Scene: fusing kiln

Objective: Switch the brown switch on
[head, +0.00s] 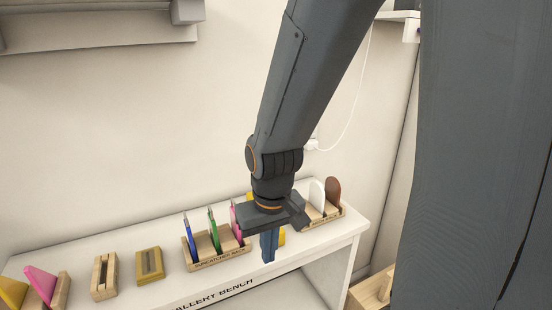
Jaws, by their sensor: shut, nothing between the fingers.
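My gripper (268,250) hangs below my arm in the middle of the head view, pointing down at the front part of the white bench. Its fingers are together with nothing between them. I cannot make out a brown switch in this view. The only clearly brown thing is a rounded upright piece (333,190) in a wooden rack (328,217) at the bench's right end, to the right of my gripper and apart from it. My arm hides part of the bench and wall behind it.
A white cable (361,84) runs down the wall.

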